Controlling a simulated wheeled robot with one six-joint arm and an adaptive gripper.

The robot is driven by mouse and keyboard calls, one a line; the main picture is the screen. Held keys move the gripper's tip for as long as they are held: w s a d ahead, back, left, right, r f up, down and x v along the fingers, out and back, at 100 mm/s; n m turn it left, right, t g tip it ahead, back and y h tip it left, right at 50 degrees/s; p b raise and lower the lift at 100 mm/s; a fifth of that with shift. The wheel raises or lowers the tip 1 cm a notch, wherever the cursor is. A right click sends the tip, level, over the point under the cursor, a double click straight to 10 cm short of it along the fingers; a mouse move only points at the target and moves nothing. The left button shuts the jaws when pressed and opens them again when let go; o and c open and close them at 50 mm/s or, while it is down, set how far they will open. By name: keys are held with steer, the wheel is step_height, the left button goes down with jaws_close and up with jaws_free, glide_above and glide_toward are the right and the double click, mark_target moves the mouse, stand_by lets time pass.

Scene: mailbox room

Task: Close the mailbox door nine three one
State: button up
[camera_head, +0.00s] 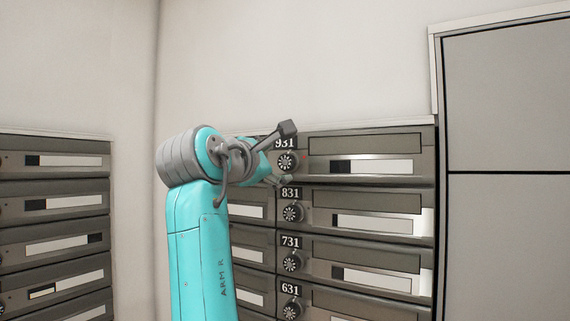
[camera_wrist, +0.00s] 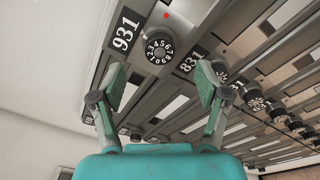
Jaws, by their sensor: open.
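Mailbox door 931 (camera_head: 375,143) is the top door of the right bank in the head view. It has a slot panel, a white label strip and a round dial (camera_head: 287,162). Its front looks about flush with the doors below, and I see no clear gap. In the wrist view the 931 number plate (camera_wrist: 125,29) and dial (camera_wrist: 159,46) lie beyond the fingers, with a small red dot above the dial. My gripper (camera_head: 285,155) is open and empty in front of the door's left end. Its fingers (camera_wrist: 161,83) are spread wide; contact cannot be told.
Doors 831 (camera_head: 375,203), 731 (camera_head: 375,248) and 631 (camera_head: 360,298) sit below, each with a dial. Another mailbox bank (camera_head: 55,188) stands at the left. A large grey cabinet (camera_head: 510,100) is at the right. Bare wall lies above the banks.

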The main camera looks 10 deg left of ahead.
mark_target(284, 162)
steer(key=shift+x, duration=2.9)
jaws_close()
steer(key=shift+x, duration=1.45)
steer(key=shift+w+r, duration=0.15)
steer(key=shift+w, duration=0.05)
